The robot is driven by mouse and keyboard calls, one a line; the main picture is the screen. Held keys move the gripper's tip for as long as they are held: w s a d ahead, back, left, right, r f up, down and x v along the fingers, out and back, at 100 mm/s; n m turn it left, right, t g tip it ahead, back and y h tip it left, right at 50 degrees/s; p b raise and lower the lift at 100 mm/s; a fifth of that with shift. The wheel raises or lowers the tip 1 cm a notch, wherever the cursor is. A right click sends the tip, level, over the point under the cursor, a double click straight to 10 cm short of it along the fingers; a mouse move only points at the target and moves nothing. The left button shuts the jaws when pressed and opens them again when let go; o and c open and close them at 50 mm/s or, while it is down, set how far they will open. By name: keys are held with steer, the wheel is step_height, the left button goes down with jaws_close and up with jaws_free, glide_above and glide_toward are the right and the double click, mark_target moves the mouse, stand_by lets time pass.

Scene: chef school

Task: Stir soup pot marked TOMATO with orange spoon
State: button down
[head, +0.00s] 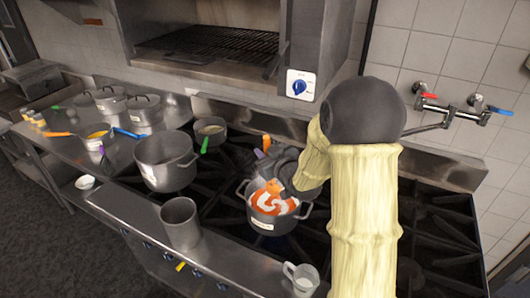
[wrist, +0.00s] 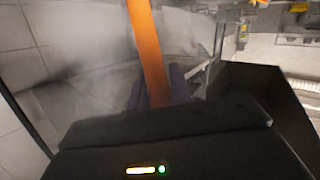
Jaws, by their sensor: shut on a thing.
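A soup pot (head: 271,222) with a white label stands on the stove in the middle of the head view. It holds orange-red soup with a pale swirl (head: 270,201). My gripper (head: 268,158) is over this pot, partly hidden by my arm. In the wrist view, my gripper (wrist: 165,92) is shut on the orange spoon (wrist: 148,45), whose handle runs up out of the frame. A bit of orange by the soup (head: 274,186) appears to be the spoon's lower part. The label is too small to read. Steam blurs the wrist view.
A large grey pot (head: 166,160) and a smaller pot with a green handle (head: 209,130) stand to the left. A metal cylinder (head: 180,222) and a clear jug (head: 301,278) are on the front ledge. The burners at right are clear.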

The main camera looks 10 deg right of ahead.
step_height(320, 180, down, 6)
steer(key=b, duration=0.5)
steer(key=shift+w+d, duration=0.35)
steer(key=shift+w, duration=0.1)
